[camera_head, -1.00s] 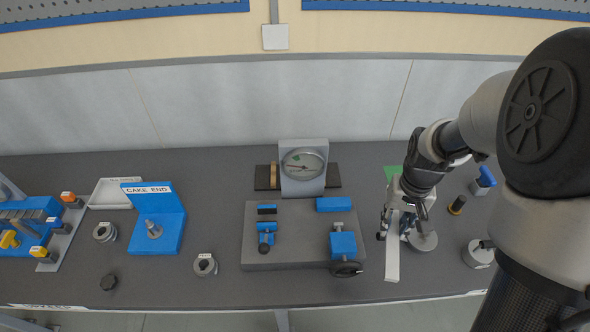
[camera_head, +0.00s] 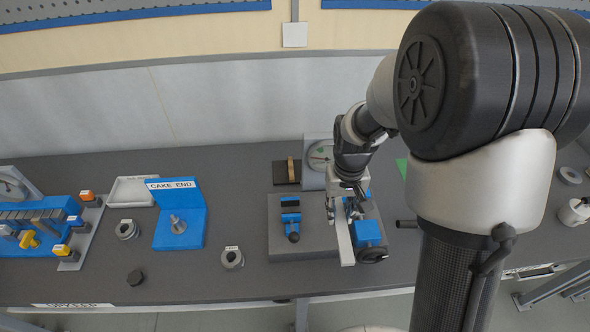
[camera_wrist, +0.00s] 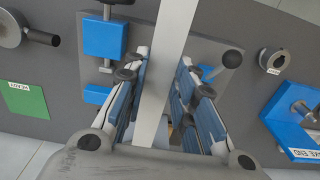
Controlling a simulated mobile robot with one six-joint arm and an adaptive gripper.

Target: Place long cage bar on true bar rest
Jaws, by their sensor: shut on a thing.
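The long cage bar (camera_head: 345,246) is a pale, flat strip. My gripper (camera_head: 345,207) is shut on it, and the bar sticks out toward the table's front edge. In the wrist view the bar (camera_wrist: 166,60) runs lengthwise between the finger pads of my gripper (camera_wrist: 165,85). It hangs over the grey base plate (camera_head: 305,243), between the left blue clamp (camera_head: 291,217) and the right blue block (camera_head: 367,232). I cannot tell whether it touches the plate. No part is labelled as the true bar rest; this plate with blue supports may be it.
A dial gauge (camera_head: 320,153) stands behind the plate, partly hidden by my arm. The blue CAKE END stand (camera_head: 180,228) and a ring (camera_head: 232,258) are to the left. A black knob (camera_head: 372,256) sits at the right block.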

